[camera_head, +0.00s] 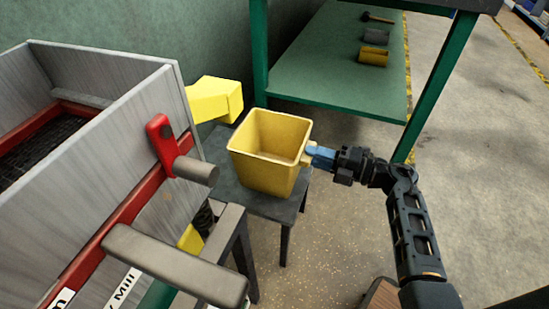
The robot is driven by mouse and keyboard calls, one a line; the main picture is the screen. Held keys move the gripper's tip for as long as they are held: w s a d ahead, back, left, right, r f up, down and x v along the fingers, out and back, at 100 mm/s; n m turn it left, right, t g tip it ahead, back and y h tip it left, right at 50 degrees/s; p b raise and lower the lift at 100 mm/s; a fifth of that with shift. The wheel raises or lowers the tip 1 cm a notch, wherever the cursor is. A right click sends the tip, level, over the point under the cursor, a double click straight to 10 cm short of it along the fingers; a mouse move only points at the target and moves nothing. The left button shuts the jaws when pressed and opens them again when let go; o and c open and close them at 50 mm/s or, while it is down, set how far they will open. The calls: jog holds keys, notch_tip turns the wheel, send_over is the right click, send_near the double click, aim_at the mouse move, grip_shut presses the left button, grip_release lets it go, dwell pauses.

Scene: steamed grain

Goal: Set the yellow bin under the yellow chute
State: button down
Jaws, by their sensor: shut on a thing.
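The yellow bin (266,172) is an open-topped square bucket, upright and looking empty, at or just above a small dark stand (219,150). I cannot tell whether its base touches the stand. My gripper (310,154) is shut on the bin's right side, near the rim; the fingertips are partly hidden against the bin. The yellow chute (214,99) sticks out of the grey machine's far side, up and left of the bin. In this view the chute's mouth is close to the bin's back left corner, not over its opening.
The grey machine (120,125) with a red lever (163,143) and a grey bar handle (175,264) fills the left. A second yellow part (191,238) shows lower on it. A green bench (340,70) behind holds a yellow container (373,56) and a grey one (376,36). Floor at right is clear.

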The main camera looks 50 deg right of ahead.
jog(key=shift+w+a+f+b, duration=0.5)
jog(key=shift+w+f+b, duration=0.15)
jog(key=shift+w, duration=0.9)
jog(key=shift+w+a+f+b, duration=0.55)
jog(key=shift+w+b, duration=0.15)
jog(key=shift+w, duration=0.9)
jog(key=shift+w+a+f+b, duration=0.45)
jog(key=shift+w+f+b, duration=0.2)
jog(key=shift+w, duration=0.9)
jog(key=shift+r, duration=0.15)
jog(key=c, duration=1)
grip_release()
jog(key=shift+o, duration=0.2)
